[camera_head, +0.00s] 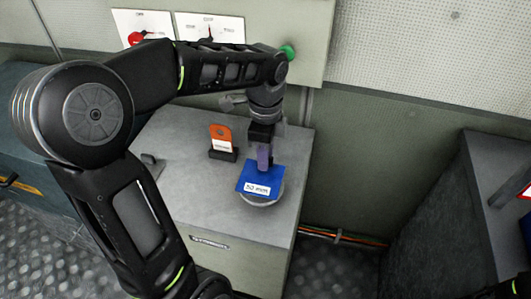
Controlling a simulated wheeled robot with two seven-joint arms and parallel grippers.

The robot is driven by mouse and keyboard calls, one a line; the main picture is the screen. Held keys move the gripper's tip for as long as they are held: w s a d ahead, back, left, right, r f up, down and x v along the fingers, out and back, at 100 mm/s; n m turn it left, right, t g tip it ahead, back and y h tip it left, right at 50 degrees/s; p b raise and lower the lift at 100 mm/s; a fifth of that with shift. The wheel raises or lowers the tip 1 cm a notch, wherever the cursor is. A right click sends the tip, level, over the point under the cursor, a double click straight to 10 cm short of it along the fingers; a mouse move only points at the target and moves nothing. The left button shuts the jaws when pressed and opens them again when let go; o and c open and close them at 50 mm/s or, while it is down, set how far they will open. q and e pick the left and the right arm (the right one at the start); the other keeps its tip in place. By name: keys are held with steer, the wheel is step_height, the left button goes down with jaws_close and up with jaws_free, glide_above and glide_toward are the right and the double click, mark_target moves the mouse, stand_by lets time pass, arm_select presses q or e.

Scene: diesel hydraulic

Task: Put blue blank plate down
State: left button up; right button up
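The blue blank plate (258,178) has a white label reading "50 mm". It is tilted and sits over a round grey disc (262,200) on the top of a grey cabinet (190,190). My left gripper (263,148) points down at the plate's upper edge and appears shut on a narrow bluish-purple tab there. The plate hides most of the disc. I cannot tell whether the plate touches the disc or hangs just above it. My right gripper is out of view.
An orange plate (221,136) with a white label stands in a dark holder (223,154) left of the blue plate. A wall panel with a red knob (136,38) and a green button (289,52) is behind. The cabinet top's front is clear. A dark unit (440,220) stands right.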

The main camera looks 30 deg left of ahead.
arm_select(q)
steer(key=shift+r, duration=0.2)
step_height(320, 180, up, 8)
steer(key=shift+r+p, duration=0.1)
steer(key=shift+p, duration=0.2)
step_height(320, 180, up, 4)
steer(key=shift+f+p, duration=0.1)
steer(key=shift+p, duration=0.9)
steer(key=shift+f, duration=0.1)
